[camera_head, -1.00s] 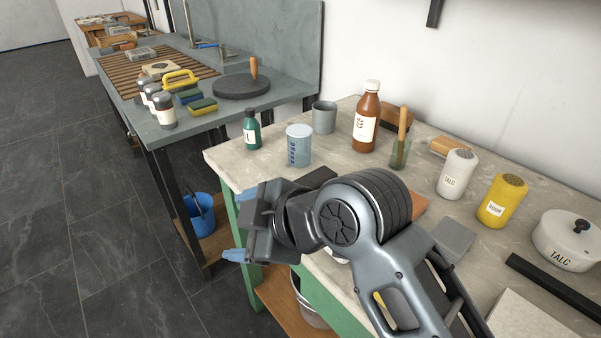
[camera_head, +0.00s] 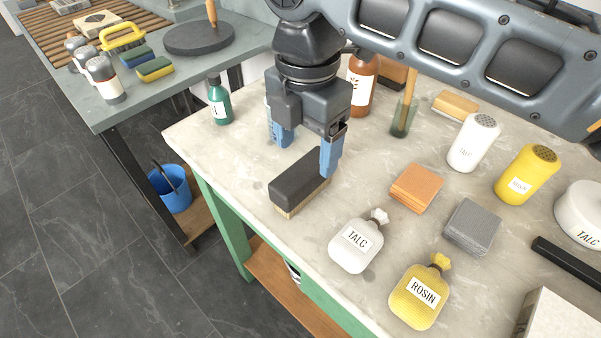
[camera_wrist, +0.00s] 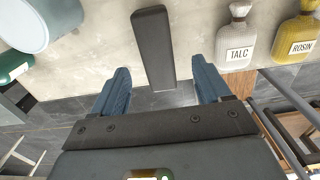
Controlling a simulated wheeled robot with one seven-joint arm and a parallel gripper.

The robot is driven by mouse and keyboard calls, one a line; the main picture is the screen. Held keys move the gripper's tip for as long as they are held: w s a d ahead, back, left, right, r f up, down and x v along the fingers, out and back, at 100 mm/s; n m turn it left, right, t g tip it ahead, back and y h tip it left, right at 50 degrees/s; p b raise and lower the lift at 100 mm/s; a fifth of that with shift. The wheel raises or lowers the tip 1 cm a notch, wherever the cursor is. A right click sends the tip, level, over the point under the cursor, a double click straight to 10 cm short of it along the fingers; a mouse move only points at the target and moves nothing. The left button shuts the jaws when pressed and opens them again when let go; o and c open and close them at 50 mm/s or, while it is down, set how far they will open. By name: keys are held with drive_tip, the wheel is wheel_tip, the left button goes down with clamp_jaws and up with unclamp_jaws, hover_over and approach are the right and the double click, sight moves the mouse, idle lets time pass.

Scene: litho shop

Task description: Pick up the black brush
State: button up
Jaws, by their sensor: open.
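The black brush (camera_head: 300,179) lies on the stone-topped table, bristles down, near the table's left front edge. It has a long dark body with pale bristles along its lower side. My gripper (camera_head: 304,157) points down just above and behind the brush, with its blue fingers apart. In the wrist view the brush (camera_wrist: 153,47) lies ahead of the open fingers, roughly midway between them, its near end close to the gap. The gripper (camera_wrist: 164,88) holds nothing.
A talc bag (camera_head: 356,246) and a rosin bag (camera_head: 418,298) lie right of the brush. Orange (camera_head: 416,187) and grey (camera_head: 471,226) blocks sit beyond them.

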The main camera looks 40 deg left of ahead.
sight(304, 169)
drive_tip(key=shift+a+f, duration=0.15)
drive_tip(key=shift+f, duration=3.05)
drive_tip(key=shift+c, duration=0.4)
drive_tip(key=c, duration=1)
drive_tip(key=shift+c, duration=0.2)
drive_tip(key=shift+r, duration=0.1)
drive_tip(key=shift+r, duration=0.45)
wheel_tip(304, 169, up, 3)
drive_tip(key=shift+f, duration=0.2)
drive_tip(key=w+d+r, duration=0.2)
drive_tip(key=d+r, duration=0.5)
drive_tip(key=d, duration=0.4)
drive_tip(key=shift+d+r, duration=0.2)
drive_tip(key=shift+d, duration=0.05)
